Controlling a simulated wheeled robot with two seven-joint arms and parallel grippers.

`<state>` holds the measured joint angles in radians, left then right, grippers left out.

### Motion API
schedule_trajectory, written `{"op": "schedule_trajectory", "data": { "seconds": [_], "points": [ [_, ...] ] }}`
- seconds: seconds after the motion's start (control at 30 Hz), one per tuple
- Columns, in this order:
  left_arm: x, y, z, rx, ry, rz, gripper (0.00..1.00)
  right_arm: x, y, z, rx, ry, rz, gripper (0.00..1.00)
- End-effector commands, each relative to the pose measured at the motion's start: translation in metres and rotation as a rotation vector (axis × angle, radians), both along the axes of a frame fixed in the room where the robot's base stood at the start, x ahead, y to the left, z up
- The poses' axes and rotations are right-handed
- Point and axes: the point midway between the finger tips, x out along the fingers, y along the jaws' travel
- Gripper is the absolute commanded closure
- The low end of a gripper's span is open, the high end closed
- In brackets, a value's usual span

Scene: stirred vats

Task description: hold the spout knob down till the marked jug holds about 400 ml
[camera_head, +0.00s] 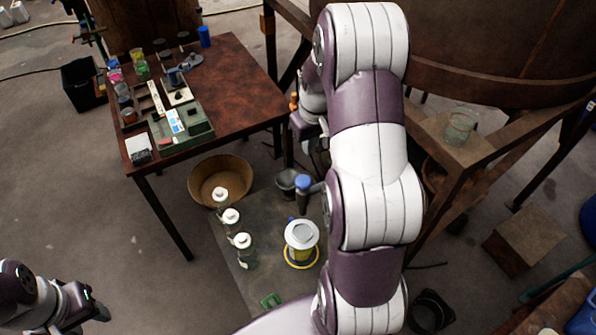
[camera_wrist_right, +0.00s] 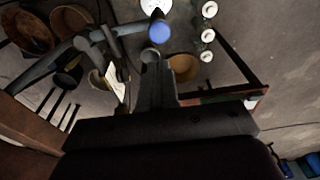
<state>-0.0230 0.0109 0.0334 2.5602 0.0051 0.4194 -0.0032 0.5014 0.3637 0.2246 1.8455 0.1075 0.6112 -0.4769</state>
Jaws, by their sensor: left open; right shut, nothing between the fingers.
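A blue round knob (camera_head: 303,181) tops a dark spout below my right arm. It also shows in the right wrist view (camera_wrist_right: 160,31), just beyond my right fingertips. My right gripper (camera_wrist_right: 151,58) is shut and empty, with its tips close to the knob in the picture; I see no clear contact. In the head view my arm largely hides this gripper. A pale-topped vessel with yellow sides (camera_head: 301,236) stands in a yellow ring on the floor plate; I cannot tell whether it is the marked jug, and its level is unreadable. My left gripper (camera_head: 92,304) is open and empty, low at the left.
Several white-capped bottles (camera_head: 231,217) stand left of the vessel. A wooden tub (camera_head: 220,181) sits behind them. A clear glass container (camera_head: 460,125) stands on a wooden ledge below the large brown vat (camera_head: 480,50). A cluttered table (camera_head: 235,75) is at the upper left.

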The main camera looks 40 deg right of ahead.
Motion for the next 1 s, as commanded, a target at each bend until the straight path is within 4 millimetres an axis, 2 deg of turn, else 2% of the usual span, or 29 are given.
{"op": "schedule_trajectory", "data": {
  "seconds": [0.2,0.33,0.8,1.0],
  "points": [
    [0.000,0.000,0.001,0.000,0.000,0.000,0.56,0.000,0.000,-0.001,0.000,0.000,-0.001,1.00],
    [0.000,0.000,0.004,0.000,0.000,0.000,0.56,0.001,0.001,-0.011,0.001,0.003,-0.001,1.00],
    [0.000,0.000,0.030,0.000,0.000,0.000,0.56,0.012,0.001,-0.106,0.002,0.003,-0.004,1.00],
    [0.000,0.000,0.037,0.000,0.000,0.000,0.56,0.015,0.001,-0.131,0.000,0.001,-0.002,1.00]
  ]
}}
